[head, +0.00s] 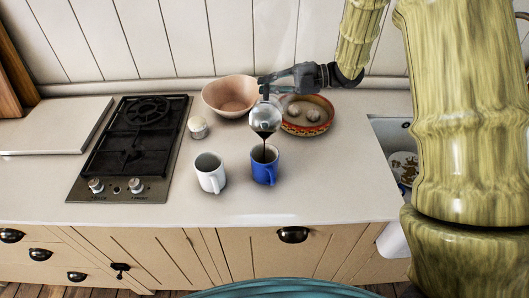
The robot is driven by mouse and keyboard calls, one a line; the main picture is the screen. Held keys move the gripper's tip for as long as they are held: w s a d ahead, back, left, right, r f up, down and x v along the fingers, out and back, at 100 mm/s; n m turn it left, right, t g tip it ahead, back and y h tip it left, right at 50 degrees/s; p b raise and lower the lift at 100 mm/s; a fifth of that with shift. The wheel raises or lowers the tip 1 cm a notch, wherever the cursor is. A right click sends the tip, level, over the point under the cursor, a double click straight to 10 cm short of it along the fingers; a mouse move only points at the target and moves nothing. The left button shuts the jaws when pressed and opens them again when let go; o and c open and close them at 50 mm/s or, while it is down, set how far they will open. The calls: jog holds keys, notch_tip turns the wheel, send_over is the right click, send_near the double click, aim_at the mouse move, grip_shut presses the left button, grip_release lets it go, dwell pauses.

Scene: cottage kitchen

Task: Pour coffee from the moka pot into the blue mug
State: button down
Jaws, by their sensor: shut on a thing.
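The silvery moka pot (265,117) hangs tipped over above the blue mug (265,168). A dark stream runs down from the pot into the mug's mouth. The mug stands upright on the white counter, with its handle towards the front. My gripper (265,86) reaches in from the right and is shut on the moka pot at its upper side. The pot's handle and the exact grip are too small to tell. How full the mug is cannot be seen clearly.
A white mug (210,173) stands close to the left of the blue mug. Behind are a pink bowl (231,96), a patterned red dish (308,126) with round pieces, and a small egg-like item (197,127). The hob (135,145) is left, a sink (397,160) right.

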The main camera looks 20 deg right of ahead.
jog(key=f+m, duration=0.1)
jog(key=w+f+m, duration=0.1)
jog(key=w+d+f, duration=0.1)
jog(key=f, duration=0.1)
jog(key=shift+w+m+g+y+p, duration=0.2)
jog(key=shift+m+g+y+p, duration=0.1)
jog(key=shift+m+g+p, duration=0.1)
jog(key=shift+f, duration=0.1)
jog(key=shift+w+d+f+m, duration=0.25)
jog(key=shift+w+f+m, duration=0.45)
jog(key=shift+f+m, duration=0.15)
jog(key=shift+w+d+f+m+y+p, duration=0.15)
jog(key=shift+w+f+m+p, duration=0.05)
jog(key=shift+w+m, duration=0.2)
jog(key=shift+w+d+f+m+y+p, duration=0.15)
jog(key=shift+w+f+m, duration=0.05)
jog(key=shift+w+m, duration=0.2)
jog(key=shift+w+d+f+m+y+p, duration=0.1)
jog(key=shift+w+d+m+y+p, duration=0.15)
jog(key=shift+w+m, duration=0.5)
jog(key=shift+w+d+f+m+y+p, duration=0.15)
jog(key=shift+w+m+p, duration=0.3)
jog(key=shift+m, duration=0.5)
jog(key=shift+w+d+f+m+y+p, duration=0.1)
jog(key=shift+w+d+m+y+p, duration=0.15)
jog(key=shift+w+m, duration=0.5)
jog(key=shift+s+r, duration=0.1)
